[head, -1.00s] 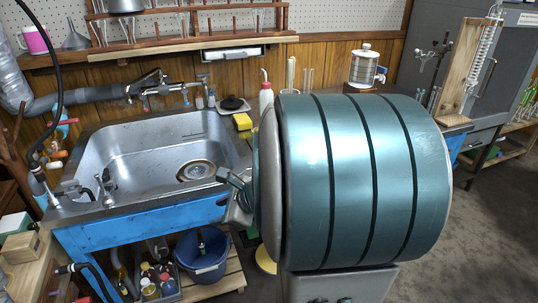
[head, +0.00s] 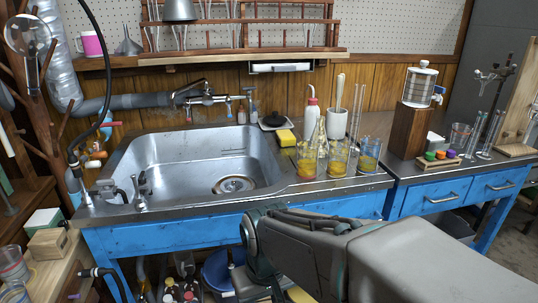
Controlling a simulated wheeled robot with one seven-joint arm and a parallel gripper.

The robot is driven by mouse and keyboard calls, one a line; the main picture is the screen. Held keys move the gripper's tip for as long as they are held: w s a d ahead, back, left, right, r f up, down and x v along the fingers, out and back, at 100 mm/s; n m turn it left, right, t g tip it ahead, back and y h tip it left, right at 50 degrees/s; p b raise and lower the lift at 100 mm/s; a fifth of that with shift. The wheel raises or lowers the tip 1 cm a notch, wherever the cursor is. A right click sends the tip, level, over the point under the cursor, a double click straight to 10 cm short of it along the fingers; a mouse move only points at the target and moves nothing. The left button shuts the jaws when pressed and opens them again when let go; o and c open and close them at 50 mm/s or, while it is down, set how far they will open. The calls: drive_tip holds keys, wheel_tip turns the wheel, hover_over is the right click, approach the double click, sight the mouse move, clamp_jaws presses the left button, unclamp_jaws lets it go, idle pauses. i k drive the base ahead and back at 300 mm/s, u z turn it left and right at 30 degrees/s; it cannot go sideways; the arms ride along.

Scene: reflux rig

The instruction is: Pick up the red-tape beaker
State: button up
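The left one seems to have a reddish tint, but I cannot make out the tape colours. My grey arm reaches in from the lower right, in front of the sink bench and below the beakers. Its end is near the bench front. I cannot make out the gripper's fingers, and no beaker is held.
The metal sink (head: 160,163) lies left of the beakers. A yellow sponge (head: 287,137), a wash bottle (head: 311,120) and a white pot (head: 337,122) stand behind them. A rack of coloured caps (head: 438,158) and a wooden block (head: 410,130) are to the right.

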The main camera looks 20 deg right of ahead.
sight(308, 150)
drive_tip(key=z, duration=0.55)
drive_tip(key=i, duration=0.5)
drive_tip(key=z, duration=0.3)
drive_tip(key=k, duration=1)
drive_tip(key=u, duration=1.2)
drive_tip(key=i, duration=1.2)
drive_tip(key=z, duration=1.35)
